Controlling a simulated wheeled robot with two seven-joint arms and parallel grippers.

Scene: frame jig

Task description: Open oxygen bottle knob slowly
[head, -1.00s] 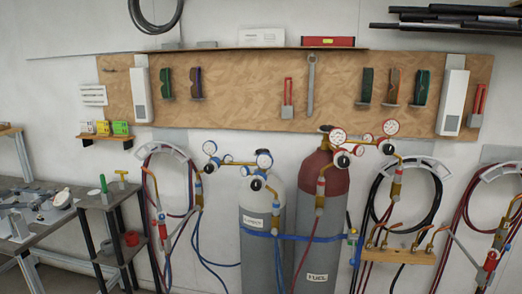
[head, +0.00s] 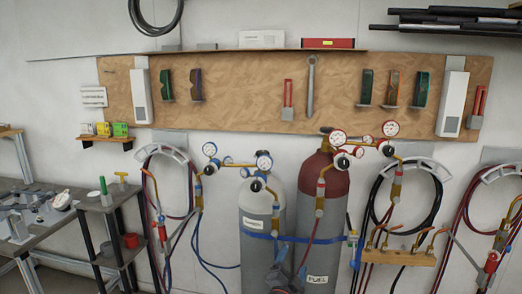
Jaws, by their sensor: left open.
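The oxygen bottle (head: 255,248) is the grey cylinder with the pale top and a small label, left of the fuel bottle. Its dark round knob (head: 257,185) sits at the top, below the blue-rimmed gauges (head: 264,161). My left gripper (head: 281,260) shows at the bottom of the head view, in front of the lower part of the bottles. It is open, well below the knob and apart from it. It hides part of both bottles. My right gripper is not in view.
The red-topped fuel bottle (head: 325,180) stands close on the right, with red-rimmed gauges. A blue strap (head: 290,238) runs across both bottles. Hoses hang on both sides. A workbench (head: 45,240) and a small stand (head: 105,204) are at left.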

